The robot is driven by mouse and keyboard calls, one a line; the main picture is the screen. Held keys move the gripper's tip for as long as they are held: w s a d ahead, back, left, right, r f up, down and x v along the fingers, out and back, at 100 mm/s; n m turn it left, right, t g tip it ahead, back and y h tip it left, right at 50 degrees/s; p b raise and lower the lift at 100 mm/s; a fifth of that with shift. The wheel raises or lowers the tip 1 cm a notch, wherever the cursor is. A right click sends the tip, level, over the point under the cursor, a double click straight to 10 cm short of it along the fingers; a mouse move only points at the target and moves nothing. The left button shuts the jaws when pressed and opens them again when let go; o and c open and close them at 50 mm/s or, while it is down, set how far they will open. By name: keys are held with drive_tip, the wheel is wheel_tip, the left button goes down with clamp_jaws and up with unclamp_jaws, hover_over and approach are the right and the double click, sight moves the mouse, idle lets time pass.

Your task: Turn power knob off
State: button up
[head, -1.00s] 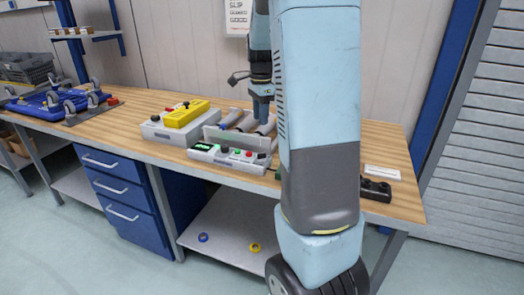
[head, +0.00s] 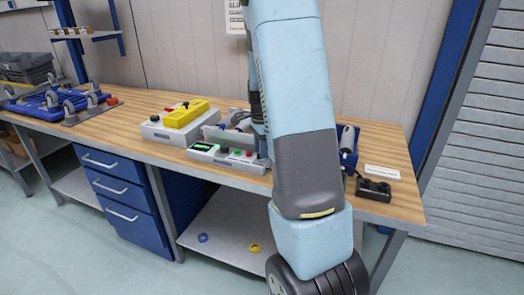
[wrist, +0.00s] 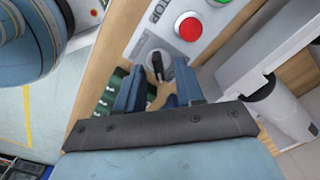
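The power knob (wrist: 156,64), black with a light pointer line, sits on the light control panel (wrist: 146,45) in the wrist view, below a red button (wrist: 188,26). My gripper (wrist: 156,78) has its two blue fingers spread apart, with the knob showing between and just beyond their tips. I cannot tell whether either finger touches it. In the head view the control box (head: 222,164) with a green screen stands at the bench's front edge. My arm covers its right end, and my gripper is hidden behind the arm.
A yellow box (head: 185,114) lies on a grey case left of the control box. Cylinders lie behind the control box. A blue holder with a roller (head: 348,140) and a black socket block (head: 374,190) stand on the right. The wooden bench (head: 128,113) has free room at left.

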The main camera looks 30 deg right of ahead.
drive_tip(key=shift+f, duration=0.55)
drive_tip(key=shift+c, duration=0.5)
clamp_jaws()
drive_tip(key=shift+d, duration=0.2)
drive_tip(key=shift+a+r, duration=0.1)
drive_tip(key=shift+a, duration=0.05)
